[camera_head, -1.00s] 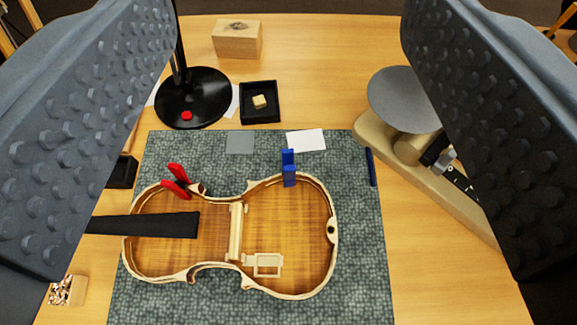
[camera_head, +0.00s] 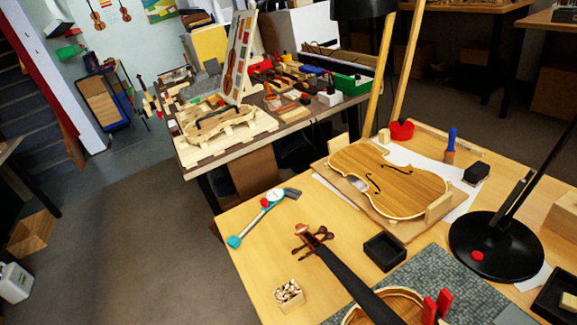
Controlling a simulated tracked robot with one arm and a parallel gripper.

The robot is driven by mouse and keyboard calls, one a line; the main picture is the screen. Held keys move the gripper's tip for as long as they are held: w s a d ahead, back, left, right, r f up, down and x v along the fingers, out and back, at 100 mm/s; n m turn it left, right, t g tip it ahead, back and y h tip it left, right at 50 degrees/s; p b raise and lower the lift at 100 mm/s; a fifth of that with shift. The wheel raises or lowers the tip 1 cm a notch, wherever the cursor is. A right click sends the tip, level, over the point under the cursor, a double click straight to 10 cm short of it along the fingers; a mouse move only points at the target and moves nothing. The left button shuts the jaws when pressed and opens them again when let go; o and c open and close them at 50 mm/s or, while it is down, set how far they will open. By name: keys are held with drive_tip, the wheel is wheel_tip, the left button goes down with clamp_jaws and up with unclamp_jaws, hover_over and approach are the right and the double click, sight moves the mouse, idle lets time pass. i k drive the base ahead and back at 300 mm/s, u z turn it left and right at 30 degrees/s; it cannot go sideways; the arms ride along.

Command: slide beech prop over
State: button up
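I cannot tell for sure which piece is the beech prop. Pale wooden pieces stand around the violin top plate (camera_head: 385,182): a block (camera_head: 438,207) at its right end, a small peg (camera_head: 384,136) behind it and another block (camera_head: 338,150) at its back left. The open violin body (camera_head: 385,307) is cut off at the bottom edge, with two red clamps (camera_head: 437,306) on its rim and its dark neck (camera_head: 345,277) reaching up left. The inside of the body is mostly out of view. My gripper is not in view.
A black lamp base (camera_head: 497,246) stands at the right and an empty black tray (camera_head: 384,252) near the neck. A box of speckled pieces (camera_head: 289,295) sits at the front left. Bare bench (camera_head: 262,255) lies left of the neck. A second cluttered bench (camera_head: 200,155) stands behind.

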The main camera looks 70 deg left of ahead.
sight(288, 297)
drive_tip(key=k, duration=1.1)
drive_tip(key=u, duration=0.4)
drive_tip(key=i, duration=0.85)
drive_tip(key=u, duration=1)
drive_tip(key=k, duration=0.6)
drive_tip(key=z, duration=0.2)
drive_tip(key=i, duration=0.5)
